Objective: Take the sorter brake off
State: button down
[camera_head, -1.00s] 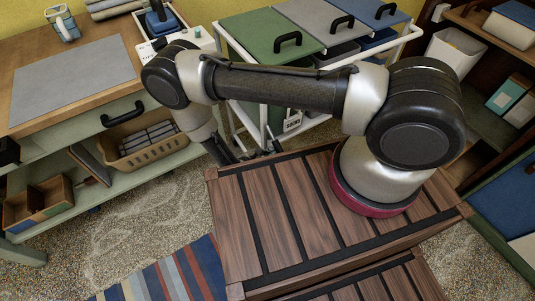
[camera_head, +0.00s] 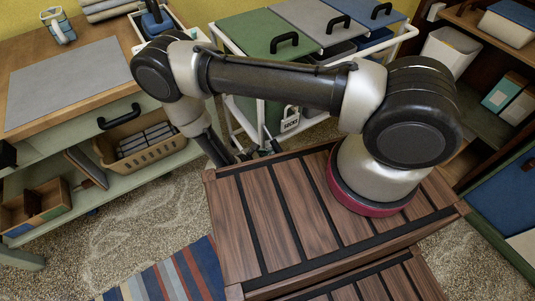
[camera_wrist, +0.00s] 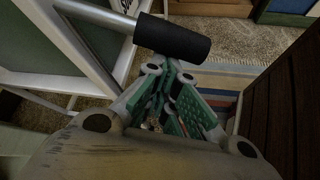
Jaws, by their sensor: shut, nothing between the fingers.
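The sorter is a white-framed cart with a green lid (camera_head: 262,28), a grey lid and a blue lid. The brake appears to be a lever: a metal rod ending in a black grip (camera_wrist: 172,38) in the wrist view, beside the white frame. In the head view a small rod with a dark end (camera_head: 275,144) shows low at the sorter's front. My gripper (camera_wrist: 172,68) is shut and empty, its green-padded fingertips close under the black grip. I cannot tell whether they touch it. In the head view my gripper is partly hidden behind the plank top.
A wooden table with a grey mat (camera_head: 68,82) stands at left, a wicker basket (camera_head: 150,142) on its lower shelf. A striped rug (camera_head: 170,270) lies on the speckled floor. A shelf with a white bin (camera_head: 450,50) is at right. Floor between table and rug is clear.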

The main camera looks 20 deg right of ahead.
aim_at(279, 149)
jog(key=r+n+g, duration=0.1)
jog(key=s+r+n+g, duration=0.1)
jog(key=r, duration=0.1)
jog(key=r+n+g, duration=0.1)
jog(key=r, duration=0.1)
jog(key=shift+s+d+r+g+h, duration=0.1)
jog(key=shift+s+d+g+h, duration=0.15)
jog(key=shift+s+g+h, duration=0.15)
jog(key=shift+w+a+r+n+g+h, duration=0.2)
jog(key=shift+r+n+g, duration=0.3)
jog(key=shift+r, duration=0.35)
jog(key=shift+w+d+r+n+g+h, duration=0.15)
jog(key=shift+r+n+g+h, duration=0.15)
jog(key=shift+r+n, duration=0.5)
jog(key=shift+w+a+r+n+g+h, duration=0.15)
jog(key=shift+r+n+g, duration=0.3)
jog(key=shift+r, duration=0.5)
jog(key=shift+d+r, duration=0.1)
